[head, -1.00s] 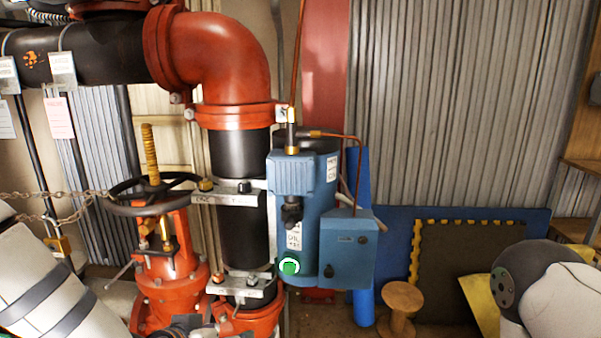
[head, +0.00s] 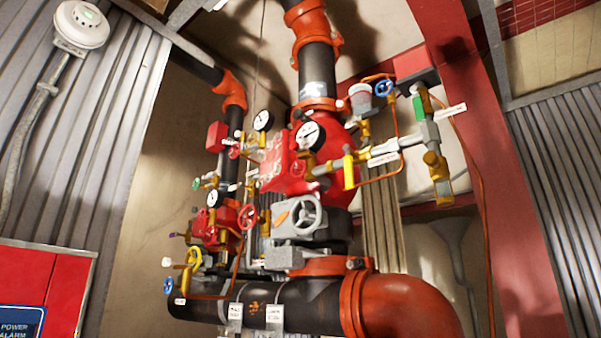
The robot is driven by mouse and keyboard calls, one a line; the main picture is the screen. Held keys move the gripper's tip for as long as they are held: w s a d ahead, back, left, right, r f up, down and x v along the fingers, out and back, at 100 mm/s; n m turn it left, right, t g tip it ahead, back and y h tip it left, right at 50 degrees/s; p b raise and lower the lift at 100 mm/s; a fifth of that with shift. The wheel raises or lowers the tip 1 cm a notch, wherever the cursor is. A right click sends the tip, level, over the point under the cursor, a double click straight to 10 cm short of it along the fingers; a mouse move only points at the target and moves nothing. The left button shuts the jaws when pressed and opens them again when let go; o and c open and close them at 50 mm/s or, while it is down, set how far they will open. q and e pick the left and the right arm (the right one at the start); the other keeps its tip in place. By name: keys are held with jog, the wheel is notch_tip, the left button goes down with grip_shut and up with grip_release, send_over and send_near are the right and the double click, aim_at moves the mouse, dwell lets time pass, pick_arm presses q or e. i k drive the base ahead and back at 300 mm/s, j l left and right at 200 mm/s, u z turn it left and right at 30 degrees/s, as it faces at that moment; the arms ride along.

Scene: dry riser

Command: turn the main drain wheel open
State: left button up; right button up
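Neither of my grippers is in this head view. The labels are too small to read, so I cannot tell which wheel is the main drain.
A thick black pipe (head: 305,303) with an orange elbow (head: 405,305) crosses the bottom. Pressure gauges (head: 310,136) and a red valve body (head: 282,167) stand above. A red post (head: 505,190) rises at right, and a red panel (head: 35,285) is at lower left.

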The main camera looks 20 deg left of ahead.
aim_at(247, 217)
jog(key=k+l+u, duration=0.1)
jog(key=l+u, duration=0.25)
jog(key=u, duration=0.15)
jog(key=k+l+u, duration=0.15)
jog(key=l+u, duration=0.15)
jog(key=u, duration=0.2)
